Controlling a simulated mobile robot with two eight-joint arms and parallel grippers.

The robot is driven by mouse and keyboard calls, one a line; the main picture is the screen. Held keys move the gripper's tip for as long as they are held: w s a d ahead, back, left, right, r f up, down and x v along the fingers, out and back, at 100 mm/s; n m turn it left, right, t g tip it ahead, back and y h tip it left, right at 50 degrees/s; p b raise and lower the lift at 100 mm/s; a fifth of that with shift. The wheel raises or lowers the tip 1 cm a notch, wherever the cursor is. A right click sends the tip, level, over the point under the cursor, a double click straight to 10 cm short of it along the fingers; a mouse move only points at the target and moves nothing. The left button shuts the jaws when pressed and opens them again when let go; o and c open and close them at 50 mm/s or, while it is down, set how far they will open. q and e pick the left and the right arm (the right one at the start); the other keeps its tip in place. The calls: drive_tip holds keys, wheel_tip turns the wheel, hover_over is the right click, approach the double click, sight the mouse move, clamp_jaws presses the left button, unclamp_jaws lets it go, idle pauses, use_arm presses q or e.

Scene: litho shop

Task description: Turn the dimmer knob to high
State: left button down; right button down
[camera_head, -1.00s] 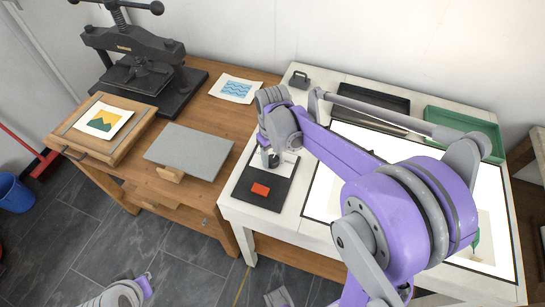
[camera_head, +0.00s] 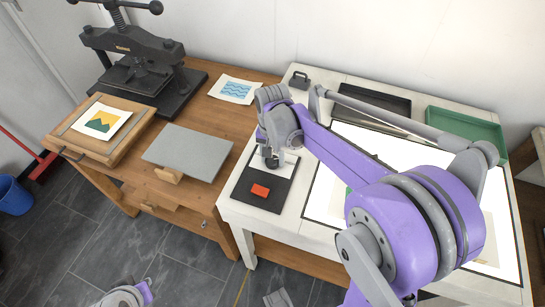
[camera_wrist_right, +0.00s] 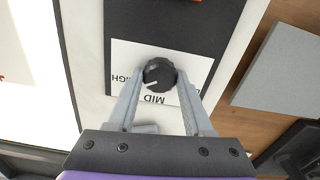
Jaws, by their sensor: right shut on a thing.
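The dimmer knob (camera_wrist_right: 159,73) is round and black, on a white label with printed words, in the right wrist view. Its white mark points down-left, between the word MID (camera_wrist_right: 153,99) and the partly covered word HIGH (camera_wrist_right: 127,78). My right gripper (camera_wrist_right: 158,80) is shut on the knob, one finger on each side. In the head view, my right gripper (camera_head: 270,157) is over the dark control panel (camera_head: 246,186) and largely hides the knob.
A red switch (camera_head: 260,190) is on the panel's near part. The panel lies on the white light table (camera_head: 236,213), left of its glowing surface. A grey slab (camera_head: 187,152) and a press (camera_head: 135,65) are on the wooden bench to the left. Green (camera_head: 467,128) and black trays stand behind.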

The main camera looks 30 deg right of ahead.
sight(273, 159)
drive_tip(key=shift+m, duration=1.1)
drive_tip(key=shift+c, duration=1.5)
unclamp_jaws()
wheel_tip(273, 159, up, 11)
drive_tip(key=shift+p, duration=0.35)
drive_tip(key=shift+f, duration=0.1)
